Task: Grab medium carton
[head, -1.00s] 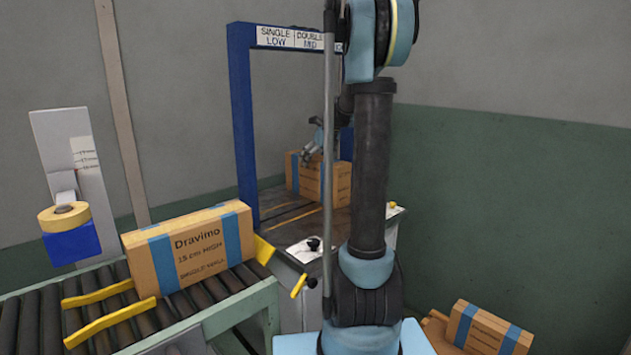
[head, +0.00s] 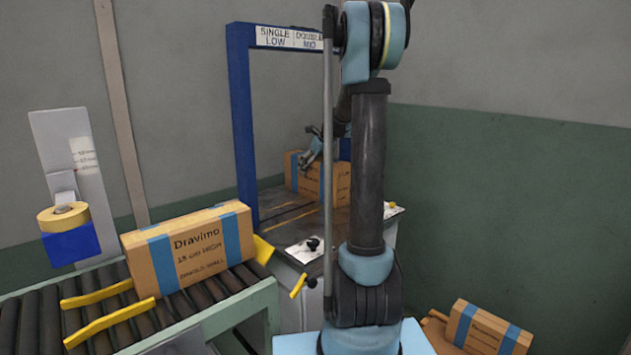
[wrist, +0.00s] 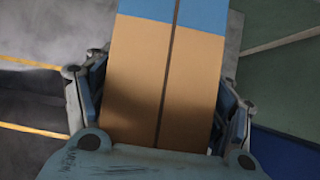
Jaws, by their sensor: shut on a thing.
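A brown carton with blue bands (head: 302,180) is on the dark table under the blue frame, partly hidden behind my arm. My gripper (head: 318,150) is at this carton. In the wrist view the carton (wrist: 165,80) fills the space between the fingers of my gripper (wrist: 162,105), with a finger against each side. A seam runs along its top and a blue band crosses its far end. I cannot tell whether the carton touches the table. A second carton marked "Dravimo 15 cm HIGH" (head: 190,252) lies on the roller conveyor at the left.
A blue frame (head: 243,120) with a "SINGLE LOW / DOUBLE MID" sign stands over the table (head: 275,215). Yellow guides (head: 125,325) lie along the conveyor (head: 35,320). A tape dispenser (head: 68,235) stands at left. Another Dravimo carton (head: 485,330) sits low at right.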

